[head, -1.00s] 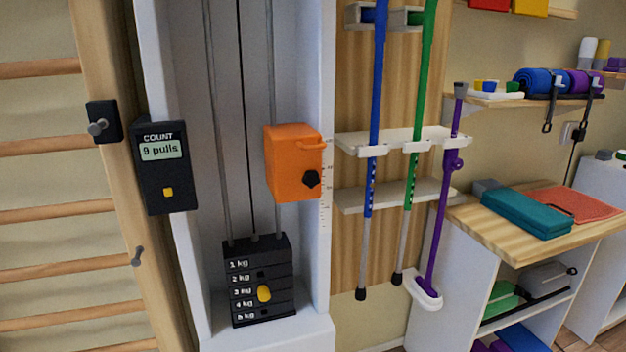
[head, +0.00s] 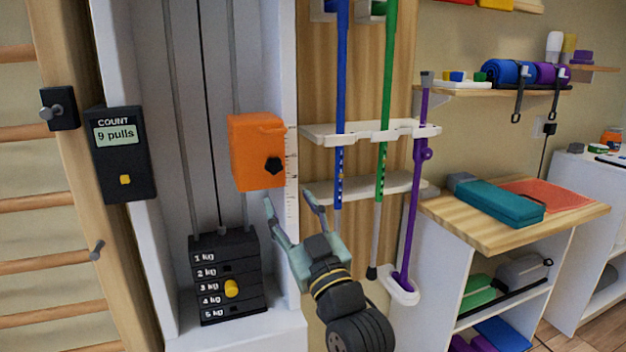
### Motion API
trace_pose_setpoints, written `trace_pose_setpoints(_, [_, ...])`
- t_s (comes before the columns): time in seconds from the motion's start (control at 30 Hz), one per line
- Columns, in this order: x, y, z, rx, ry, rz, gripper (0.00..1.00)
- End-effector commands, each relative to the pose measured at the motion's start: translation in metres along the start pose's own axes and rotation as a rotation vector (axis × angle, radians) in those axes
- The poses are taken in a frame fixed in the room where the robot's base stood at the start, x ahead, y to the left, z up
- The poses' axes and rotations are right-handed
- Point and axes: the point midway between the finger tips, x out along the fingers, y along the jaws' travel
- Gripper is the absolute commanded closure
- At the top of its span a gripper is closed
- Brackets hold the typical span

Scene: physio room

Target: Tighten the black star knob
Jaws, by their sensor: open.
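The black star knob (head: 274,166) sits on the lower right of the front of an orange box-shaped carriage (head: 250,140). The carriage is mounted on the right part of the white pulley frame, beside a printed scale (head: 292,175). My gripper (head: 291,198) is open, with its two fingers pointing up and spread apart. In the picture it is just below the carriage and the knob. Its fingers look empty, and it appears apart from the knob; the exact depth gap is hard to tell.
A weight stack (head: 226,277) with a yellow pin stands low in the frame. A counter (head: 121,155) reading 9 pulls is at the left. Blue, green and purple poles (head: 413,195) hang in a white rack (head: 365,133) to the right. A wooden-topped cabinet (head: 478,225) stands farther right.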

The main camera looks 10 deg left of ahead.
Motion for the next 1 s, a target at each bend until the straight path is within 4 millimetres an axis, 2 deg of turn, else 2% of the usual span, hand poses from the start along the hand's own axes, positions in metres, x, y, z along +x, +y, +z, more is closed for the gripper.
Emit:
trace_pose_setpoints(0.07, [-0.001, 0.006, 0.006, -0.003, -0.018, 0.005, 0.5])
trace_pose_setpoints(0.17, [0.007, 0.007, 0.006, -0.002, -0.022, 0.004, 0.5])
trace_pose_setpoints(0.5, [0.071, 0.006, 0.005, -0.002, -0.019, 0.002, 0.5])
trace_pose_setpoints(0.7, [0.097, 0.006, 0.007, -0.002, -0.019, 0.004, 0.5])
trace_pose_setpoints(1.0, [0.105, 0.007, 0.008, -0.003, -0.018, 0.006, 0.5])
